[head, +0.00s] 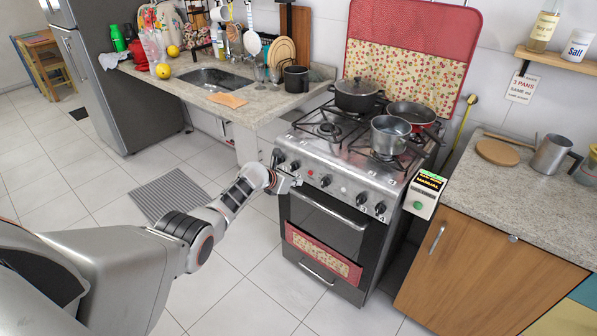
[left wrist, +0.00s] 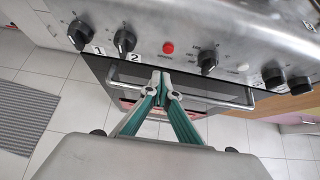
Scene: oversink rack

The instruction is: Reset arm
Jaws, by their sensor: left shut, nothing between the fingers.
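My left gripper (head: 290,184) is in front of the stove's (head: 342,215) control panel, near the left-hand knobs. In the left wrist view the left gripper (left wrist: 162,78) has its two fingers drawn together with nothing between them. The fingertips show in front of the dark oven door top, below the panel (left wrist: 200,40) with its knobs and red button. I cannot tell whether they touch the stove. My right gripper is not in view.
A lidded dark pot (head: 356,95), a steel pot (head: 389,136) and a red pan (head: 412,113) stand on the stove. The sink counter (head: 260,108) is at left, a wooden cabinet (head: 480,255) at right. A grey mat (head: 170,197) lies on open tiled floor.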

